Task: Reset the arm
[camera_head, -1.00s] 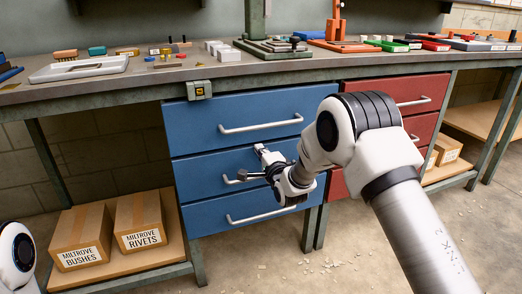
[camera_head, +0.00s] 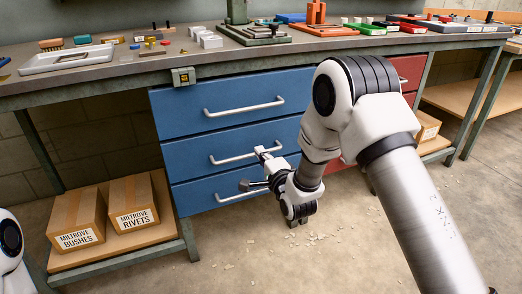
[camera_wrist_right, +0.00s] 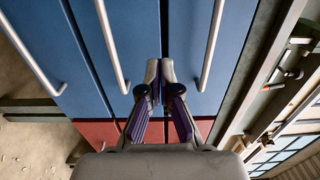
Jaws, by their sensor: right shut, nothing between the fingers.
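My right arm reaches in from the right in the head view. My right gripper (camera_head: 258,168) is in front of the middle and lower blue drawers, near the right end of the middle drawer's handle (camera_head: 235,159). In the right wrist view its fingertips (camera_wrist_right: 160,72) are together with nothing between them, and drawer handles (camera_wrist_right: 112,45) run on both sides. I cannot tell whether the gripper touches the drawer front. The blue drawers (camera_head: 225,95) look shut. My left gripper is not in view; only part of my left arm shows at the lower left.
A workbench (camera_head: 110,83) with trays, small parts and a green press base (camera_head: 255,35) stands above the drawers. Red drawers (camera_head: 411,73) are to the right. Two cardboard boxes (camera_head: 77,220) sit on the low shelf at left. The floor in front is open, with scattered chips.

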